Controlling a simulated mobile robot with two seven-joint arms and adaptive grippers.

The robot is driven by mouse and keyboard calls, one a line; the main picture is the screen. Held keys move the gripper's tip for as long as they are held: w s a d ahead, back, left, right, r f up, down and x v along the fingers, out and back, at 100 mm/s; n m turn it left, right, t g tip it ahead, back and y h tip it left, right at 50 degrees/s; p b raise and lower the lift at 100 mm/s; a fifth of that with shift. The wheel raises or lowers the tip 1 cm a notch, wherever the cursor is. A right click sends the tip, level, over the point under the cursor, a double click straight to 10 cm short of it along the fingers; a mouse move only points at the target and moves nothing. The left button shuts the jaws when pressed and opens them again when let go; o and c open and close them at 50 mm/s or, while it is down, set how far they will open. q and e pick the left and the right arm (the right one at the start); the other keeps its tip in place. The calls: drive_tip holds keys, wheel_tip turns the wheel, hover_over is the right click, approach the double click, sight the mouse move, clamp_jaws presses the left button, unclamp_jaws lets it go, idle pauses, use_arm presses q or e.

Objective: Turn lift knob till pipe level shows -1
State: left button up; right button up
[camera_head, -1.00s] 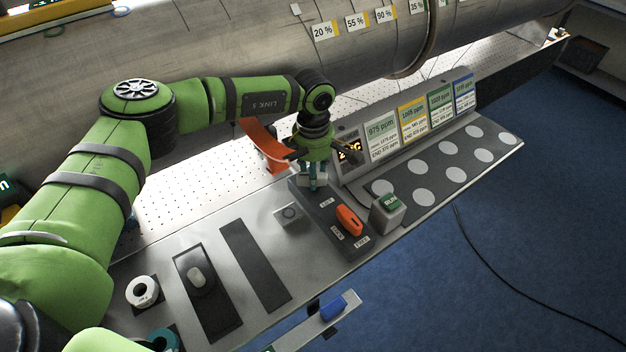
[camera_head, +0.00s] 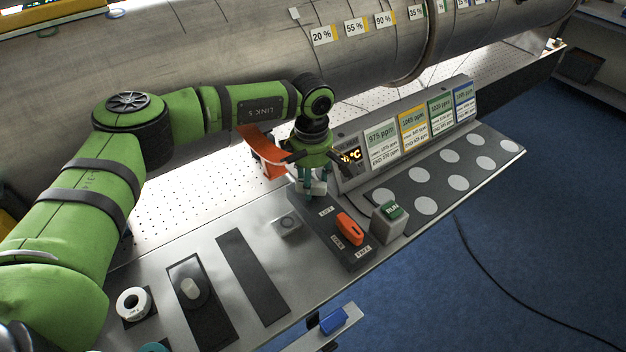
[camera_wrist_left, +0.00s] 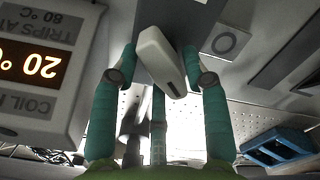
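The lift knob is a pale grey bar-shaped knob (camera_wrist_left: 162,62) on a dark panel (camera_head: 318,222) with small labels. In the left wrist view it points down and slightly right. My left gripper (camera_head: 314,190) is low over the panel's far end and covers most of the knob in the head view. In the left wrist view its teal fingers (camera_wrist_left: 160,68) stand apart on both sides of the knob, seemingly with narrow gaps. A third finger shows below it. No pipe level reading is legible. My right gripper is not in view.
An orange lever (camera_head: 349,229) and a grey box with a green RUN button (camera_head: 390,224) stand close to the knob. The large pipe (camera_head: 240,50) runs behind the table. An orange bracket (camera_head: 262,147) is beside my wrist.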

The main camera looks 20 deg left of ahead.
use_arm(q)
drive_tip(key=shift+d+r, duration=0.1)
drive_tip(key=shift+r, duration=0.2)
wheel_tip(320, 180, up, 11)
drive_tip(key=shift+r, duration=0.2)
idle(0.3)
idle(0.4)
